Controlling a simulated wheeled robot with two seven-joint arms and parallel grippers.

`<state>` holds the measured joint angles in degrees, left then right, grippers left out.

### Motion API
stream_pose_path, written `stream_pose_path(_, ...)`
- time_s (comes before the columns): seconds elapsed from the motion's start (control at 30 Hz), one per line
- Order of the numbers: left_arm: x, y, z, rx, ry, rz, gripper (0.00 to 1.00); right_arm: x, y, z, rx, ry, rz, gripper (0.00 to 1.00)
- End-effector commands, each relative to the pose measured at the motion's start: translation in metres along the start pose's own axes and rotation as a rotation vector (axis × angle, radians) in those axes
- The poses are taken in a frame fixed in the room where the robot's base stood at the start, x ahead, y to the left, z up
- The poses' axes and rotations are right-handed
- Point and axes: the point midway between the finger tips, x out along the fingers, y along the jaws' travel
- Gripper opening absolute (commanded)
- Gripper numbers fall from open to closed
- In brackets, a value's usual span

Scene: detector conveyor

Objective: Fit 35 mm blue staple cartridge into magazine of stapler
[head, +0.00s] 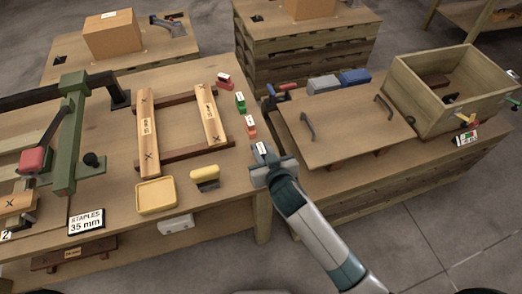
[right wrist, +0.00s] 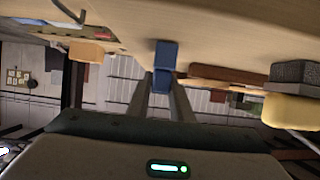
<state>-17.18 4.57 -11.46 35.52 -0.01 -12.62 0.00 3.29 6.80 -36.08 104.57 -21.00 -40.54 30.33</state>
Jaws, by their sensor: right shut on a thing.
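The blue staple cartridge (head: 259,150) with a white label is at the right edge of the work table, at the near end of a row of coloured cartridges. My right gripper (head: 266,162) is shut on it; the blue piece also shows between the fingers in the right wrist view (right wrist: 165,62). I cannot tell whether it is clear of the table top. A green upright frame (head: 70,130) with a dark lever and red grip, probably the stapler, stands at the left. Its magazine is not clearly seen. My left gripper is not in view.
Red (head: 225,81), green (head: 240,103) and orange (head: 250,127) cartridges line the table edge. A wooden frame (head: 148,140), a yellow tray (head: 156,194), a yellow-topped block (head: 205,175) and a "STAPLES 35 mm" sign (head: 86,221) lie between. A crate (head: 440,108) stands right.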

Motion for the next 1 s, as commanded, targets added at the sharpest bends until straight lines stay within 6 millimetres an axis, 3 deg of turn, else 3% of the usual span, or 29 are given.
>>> stream_pose_path(0.33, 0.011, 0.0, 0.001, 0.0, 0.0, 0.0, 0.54, -0.016, 0.001, -0.037, 0.002, 0.006, -0.001, 0.0)
stream_pose_path(0.8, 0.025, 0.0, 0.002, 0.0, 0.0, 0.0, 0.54, -0.092, 0.061, -0.058, -0.001, 0.002, 0.0, 0.0)
stream_pose_path(1.0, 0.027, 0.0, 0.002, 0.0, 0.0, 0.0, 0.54, -0.112, 0.076, -0.065, 0.0, 0.002, 0.001, 0.0)
